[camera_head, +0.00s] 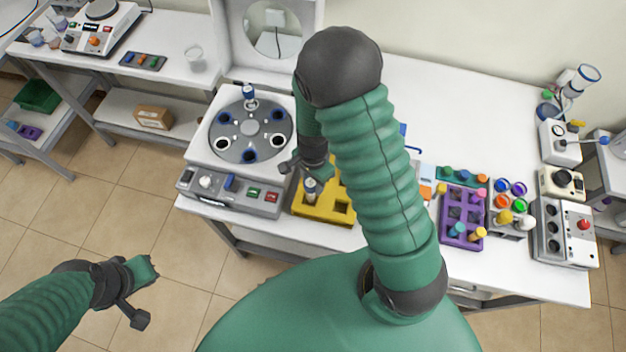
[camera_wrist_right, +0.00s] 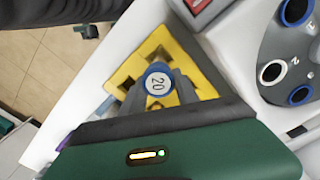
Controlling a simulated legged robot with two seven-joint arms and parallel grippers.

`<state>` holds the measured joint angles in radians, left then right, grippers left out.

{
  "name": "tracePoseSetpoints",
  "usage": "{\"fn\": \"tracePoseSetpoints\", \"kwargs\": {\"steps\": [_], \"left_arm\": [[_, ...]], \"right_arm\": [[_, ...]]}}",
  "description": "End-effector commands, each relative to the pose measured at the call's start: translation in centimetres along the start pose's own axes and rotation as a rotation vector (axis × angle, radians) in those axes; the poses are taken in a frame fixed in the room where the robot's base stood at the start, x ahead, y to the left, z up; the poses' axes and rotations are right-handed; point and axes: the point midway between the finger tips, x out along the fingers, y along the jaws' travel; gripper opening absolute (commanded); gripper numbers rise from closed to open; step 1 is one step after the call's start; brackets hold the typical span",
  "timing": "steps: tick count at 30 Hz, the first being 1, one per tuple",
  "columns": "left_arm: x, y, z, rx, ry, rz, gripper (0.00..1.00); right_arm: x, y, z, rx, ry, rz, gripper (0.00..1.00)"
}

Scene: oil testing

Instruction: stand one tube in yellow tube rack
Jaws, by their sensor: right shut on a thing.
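The yellow tube rack (camera_head: 342,207) sits at the front edge of the white table, and its square holes show in the wrist view (camera_wrist_right: 188,45). My right gripper (camera_head: 308,172) is over the rack's left part, shut on a tube (camera_head: 311,190) with a blue-rimmed cap. In the wrist view the cap (camera_wrist_right: 157,82) reads 20 and lies between the fingers, over the rack. The tube looks upright; whether its lower end is inside a hole is hidden. My left gripper (camera_head: 142,293) hangs over the floor, away from the table; its finger opening is unclear.
Left of the rack is a centrifuge (camera_head: 238,150) with a round grey rotor and one blue-capped tube (camera_head: 249,92) standing in it. A purple rack (camera_head: 462,215) with coloured tubes stands to the right. My right arm hides part of the table between them.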

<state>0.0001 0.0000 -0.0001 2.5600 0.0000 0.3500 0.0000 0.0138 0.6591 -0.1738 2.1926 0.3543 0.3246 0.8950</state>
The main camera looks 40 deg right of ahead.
Motion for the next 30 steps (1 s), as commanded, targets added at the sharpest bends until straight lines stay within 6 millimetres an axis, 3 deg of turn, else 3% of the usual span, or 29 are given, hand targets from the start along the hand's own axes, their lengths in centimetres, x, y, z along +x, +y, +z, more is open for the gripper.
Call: {"fn": "tracePoseSetpoints", "kwargs": {"steps": [30], "left_arm": [[1.8, 0.0, 0.4, 0.0, 0.0, 0.0, 0.0]], "right_arm": [[2.5, -0.1, 0.0, 0.0, 0.0, -0.001, 0.0]]}}
